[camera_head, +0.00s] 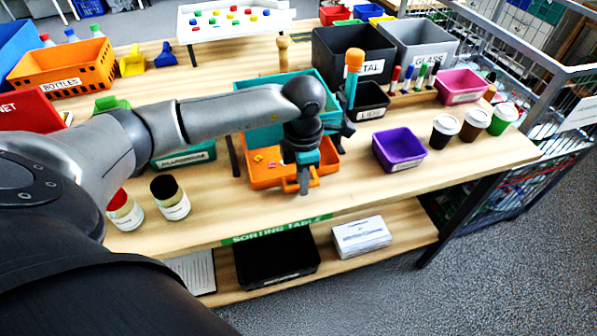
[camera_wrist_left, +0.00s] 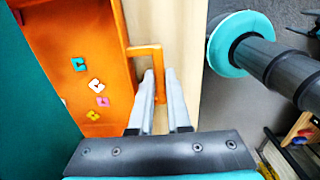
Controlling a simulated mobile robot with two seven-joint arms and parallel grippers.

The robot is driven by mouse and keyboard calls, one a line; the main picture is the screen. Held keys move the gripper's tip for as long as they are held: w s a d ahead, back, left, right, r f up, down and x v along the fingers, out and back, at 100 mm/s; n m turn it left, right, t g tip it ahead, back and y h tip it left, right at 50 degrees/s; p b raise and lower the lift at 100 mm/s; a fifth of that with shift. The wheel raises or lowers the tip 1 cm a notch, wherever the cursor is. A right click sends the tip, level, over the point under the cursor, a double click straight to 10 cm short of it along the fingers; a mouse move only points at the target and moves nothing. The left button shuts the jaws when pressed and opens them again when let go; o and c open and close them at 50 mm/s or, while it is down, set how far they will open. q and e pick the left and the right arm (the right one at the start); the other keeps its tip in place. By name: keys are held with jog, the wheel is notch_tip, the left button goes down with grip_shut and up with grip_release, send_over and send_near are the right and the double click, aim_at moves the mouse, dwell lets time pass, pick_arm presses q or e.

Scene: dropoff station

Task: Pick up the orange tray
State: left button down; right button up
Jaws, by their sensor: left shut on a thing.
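The orange tray (camera_head: 262,180) sits on the wooden table near its front edge, in front of a teal bin (camera_head: 262,100). A few small coloured pieces (camera_head: 258,158) lie in it. My left gripper (camera_head: 303,180) points down at the tray's front side and hides part of it. In the left wrist view, the tray (camera_wrist_left: 85,25) has a square loop handle (camera_wrist_left: 144,50) on its side, and the left gripper's fingers (camera_wrist_left: 160,82) are shut on this handle. The tray appears to rest on the table. My right gripper cannot be made out in either view.
A purple bin (camera_head: 400,150) stands right of the tray, with lidded cups (camera_head: 474,125) beyond. Two jars (camera_head: 170,197) stand at the front left. Dark bins (camera_head: 352,50) and an orange bottle crate (camera_head: 65,68) are farther back. Table in front of the tray is clear.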

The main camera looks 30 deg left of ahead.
pick_arm(q)
jog(key=shift+w+r, duration=0.1)
jog(key=shift+r, duration=1.4)
jog(key=shift+d+r, duration=0.15)
jog(key=shift+r, duration=0.05)
jog(key=s+d, duration=1.2)
jog(key=d, duration=0.1)
jog(key=shift+d, duration=0.2)
jog(key=shift+w+f, duration=0.1)
